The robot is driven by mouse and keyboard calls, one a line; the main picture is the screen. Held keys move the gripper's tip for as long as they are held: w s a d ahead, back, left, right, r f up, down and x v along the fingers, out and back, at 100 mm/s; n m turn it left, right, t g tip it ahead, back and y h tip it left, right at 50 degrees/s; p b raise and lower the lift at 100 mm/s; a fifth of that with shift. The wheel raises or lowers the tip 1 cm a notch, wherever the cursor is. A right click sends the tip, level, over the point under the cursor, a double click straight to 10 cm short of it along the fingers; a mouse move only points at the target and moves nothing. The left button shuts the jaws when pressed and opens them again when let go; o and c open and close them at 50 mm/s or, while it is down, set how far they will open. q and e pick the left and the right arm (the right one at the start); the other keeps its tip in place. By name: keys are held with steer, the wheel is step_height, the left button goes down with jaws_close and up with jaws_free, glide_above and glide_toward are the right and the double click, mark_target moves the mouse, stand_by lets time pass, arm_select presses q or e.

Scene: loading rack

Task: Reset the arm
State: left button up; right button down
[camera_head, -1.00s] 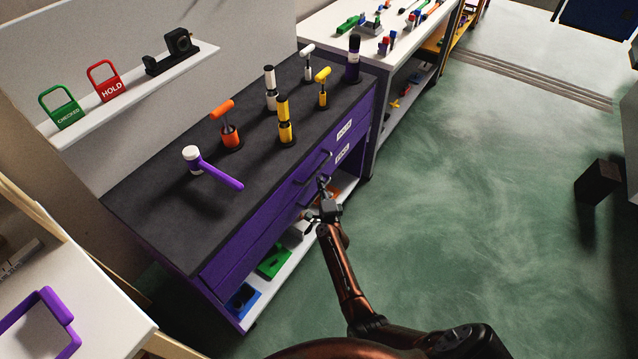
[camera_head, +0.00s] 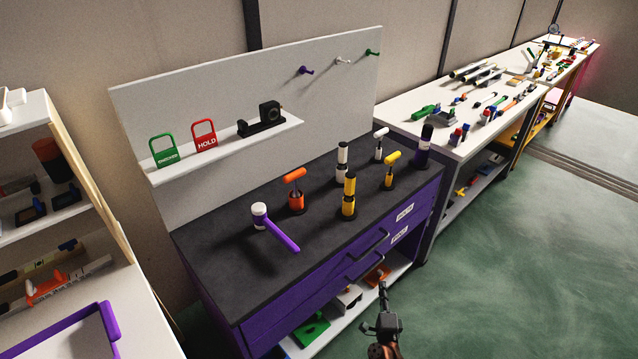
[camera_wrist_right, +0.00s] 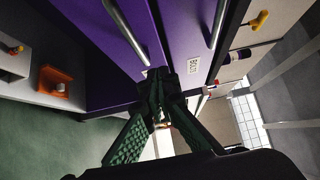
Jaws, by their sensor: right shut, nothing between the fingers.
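My right gripper (camera_head: 382,287) is in front of the purple drawer cabinet (camera_head: 270,326), just below and to the right of the lower drawer handle (camera_head: 363,268) in the head view. In the right wrist view its green padded fingers (camera_wrist_right: 157,76) meet at the tips, and nothing shows between them. Two metal handles on purple drawer fronts (camera_wrist_right: 97,60) lie beyond the fingertips there. Both drawers look closed. I cannot tell the exact gap between gripper and cabinet. Most of my right arm is cut off at the bottom edge. My left gripper is not in view.
The black cabinet top (camera_head: 225,275) holds a purple-handled mallet (camera_head: 278,232) and several tools on stands. A lower shelf holds a green item (camera_head: 311,332) and an orange one (camera_head: 378,272). A white table (camera_head: 395,122) stands beyond. Green floor (camera_head: 480,280) is clear at right.

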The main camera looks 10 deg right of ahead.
steer(key=s+a+f+n+g+y+p, duration=0.1)
steer(key=s+a+f+n+g+y, duration=0.2)
steer(key=s+f, duration=0.65)
steer(key=s+a+f+n+g, duration=0.15)
steer(key=s+f+n, duration=0.45)
steer(key=f, duration=0.6)
steer(key=s+a+f+n+g+y+p, duration=0.15)
steer(key=s+f+n+g, duration=0.25)
steer(key=s+f, duration=0.6)
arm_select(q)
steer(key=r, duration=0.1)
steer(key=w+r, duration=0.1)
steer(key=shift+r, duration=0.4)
arm_select(e)
steer(key=s+d+f+n+g, duration=0.1)
steer(key=s+f+n+g, duration=0.1)
steer(key=s, duration=1.1)
steer(key=s+d+f+n+g, duration=0.1)
steer(key=s+f+n+g, duration=0.2)
steer(key=s+f, duration=0.4)
steer(key=s+d+f+n+g, duration=0.1)
steer(key=s+f+n+g, duration=0.2)
steer(key=s, duration=1.8)
steer(key=shift+f+n, duration=0.75)
steer(key=shift+n, duration=0.05)
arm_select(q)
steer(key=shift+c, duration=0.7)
arm_select(e)
steer(key=shift+d+g, duration=0.1)
steer(key=shift+g, duration=0.15)
